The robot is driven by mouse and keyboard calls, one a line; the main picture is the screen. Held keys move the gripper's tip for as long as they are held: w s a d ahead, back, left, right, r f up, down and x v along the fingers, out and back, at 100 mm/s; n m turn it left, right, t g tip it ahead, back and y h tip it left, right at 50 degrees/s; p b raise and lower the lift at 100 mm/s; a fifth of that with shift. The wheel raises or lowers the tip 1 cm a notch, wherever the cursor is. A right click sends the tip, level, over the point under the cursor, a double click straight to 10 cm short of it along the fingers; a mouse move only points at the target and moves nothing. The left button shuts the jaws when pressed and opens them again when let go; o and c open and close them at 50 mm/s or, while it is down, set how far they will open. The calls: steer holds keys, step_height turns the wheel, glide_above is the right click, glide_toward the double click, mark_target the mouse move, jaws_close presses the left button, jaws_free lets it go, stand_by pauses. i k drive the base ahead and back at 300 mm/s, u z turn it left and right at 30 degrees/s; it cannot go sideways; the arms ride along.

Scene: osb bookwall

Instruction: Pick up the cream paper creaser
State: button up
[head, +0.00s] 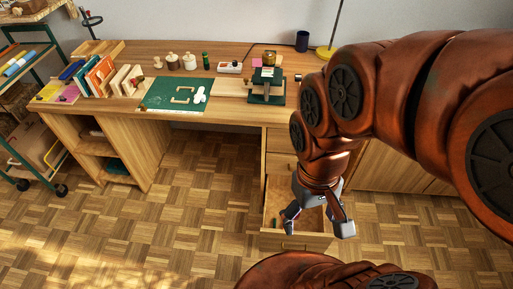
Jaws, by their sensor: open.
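I cannot make out the cream paper creaser for certain. My gripper (318,222) is open, with its fingers spread and pointing down over the pulled-out desk drawer (297,243). Nothing shows between the fingers. My gripper and arm hide much of the drawer's inside, and a small green item (275,222) shows at its left. On the desk, the green cutting mat (160,92) carries a cream handle-shaped item (182,100) and a white item (199,96). Both are too small to identify surely.
The wooden desk (235,85) holds a dark green press (267,88), several books (98,76), lidded jars (189,61) and a dark blue cup (302,41). A green-framed cart (30,160) stands at left. The parquet floor before the desk is clear.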

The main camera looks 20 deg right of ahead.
mark_target(198, 96)
steer(key=u, duration=2)
steer(key=i, duration=0.85)
steer(key=z, duration=0.45)
